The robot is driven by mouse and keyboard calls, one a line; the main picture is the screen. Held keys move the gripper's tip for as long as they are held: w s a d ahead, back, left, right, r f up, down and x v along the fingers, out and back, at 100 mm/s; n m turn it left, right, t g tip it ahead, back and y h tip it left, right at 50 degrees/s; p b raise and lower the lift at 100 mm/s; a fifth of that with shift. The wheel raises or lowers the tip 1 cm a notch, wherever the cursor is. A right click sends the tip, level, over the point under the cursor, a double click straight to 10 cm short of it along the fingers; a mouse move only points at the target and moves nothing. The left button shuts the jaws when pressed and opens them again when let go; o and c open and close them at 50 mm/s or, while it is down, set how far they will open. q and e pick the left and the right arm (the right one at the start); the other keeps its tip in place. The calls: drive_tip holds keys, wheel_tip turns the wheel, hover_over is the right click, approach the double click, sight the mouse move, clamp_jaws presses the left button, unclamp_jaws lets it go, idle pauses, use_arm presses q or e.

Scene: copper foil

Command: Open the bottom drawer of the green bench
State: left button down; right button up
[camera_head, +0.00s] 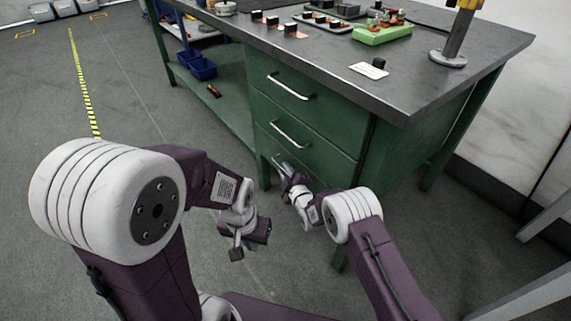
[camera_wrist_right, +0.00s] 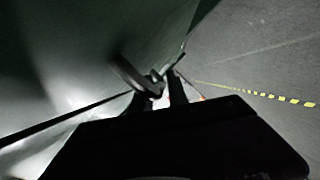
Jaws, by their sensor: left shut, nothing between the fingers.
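The green bench (camera_head: 232,110) has a stack of drawers on its near side. The top drawer handle (camera_head: 291,90) and the middle drawer handle (camera_head: 290,136) are bare metal bars. The bottom drawer (camera_head: 318,172) is partly hidden by my right arm. My right gripper (camera_head: 281,165) is at the bottom drawer's handle. In the right wrist view that handle (camera_wrist_right: 128,72) is a dark curved bar reaching to the fingers (camera_wrist_right: 160,86); whether they grip it is unclear. My left gripper (camera_head: 237,250) is shut and empty, low over the floor, apart from the bench.
The benchtop (camera_head: 340,62) holds small parts, a green block (camera_head: 382,33) and a metal stand (camera_head: 450,50). Grey floor (camera_head: 130,95) left of the bench is clear, with a yellow-black strip (camera_head: 84,85).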

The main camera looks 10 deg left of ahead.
drive_tip(key=shift+f, duration=0.1)
clamp_jaws()
idle(1.4)
